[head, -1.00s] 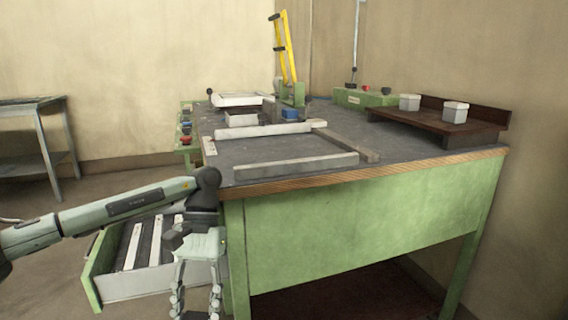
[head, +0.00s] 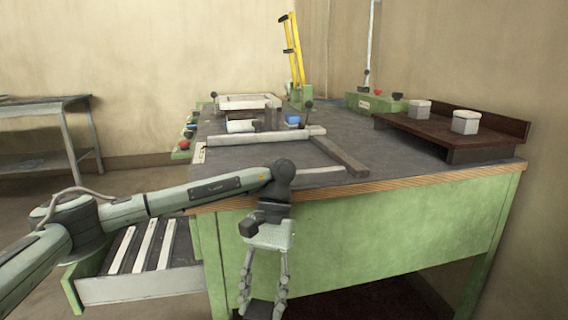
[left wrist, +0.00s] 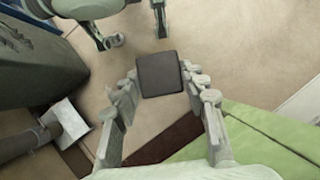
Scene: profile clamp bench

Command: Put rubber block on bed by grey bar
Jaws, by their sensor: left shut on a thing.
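My left gripper (head: 262,300) hangs in front of the bench's green front panel, below the top edge. It is shut on a dark square rubber block (left wrist: 160,74), seen between its fingertips in the left wrist view; in the head view the block (head: 259,310) is cut by the lower edge. On the dark bed (head: 255,155) of the bench lie a grey bar (head: 340,156) running front to back and a paler bar (head: 262,137) running across. Another bar (head: 325,170) at the front edge is partly hidden by my arm. My right gripper (left wrist: 138,38) shows only in the left wrist view, fingers apart.
A brown raised shelf (head: 450,134) with two pale blocks stands on the right of the bench. An open drawer (head: 140,290) with pale strips is at lower left. A yellow upright lever (head: 293,50) and a green box (head: 376,103) stand at the back.

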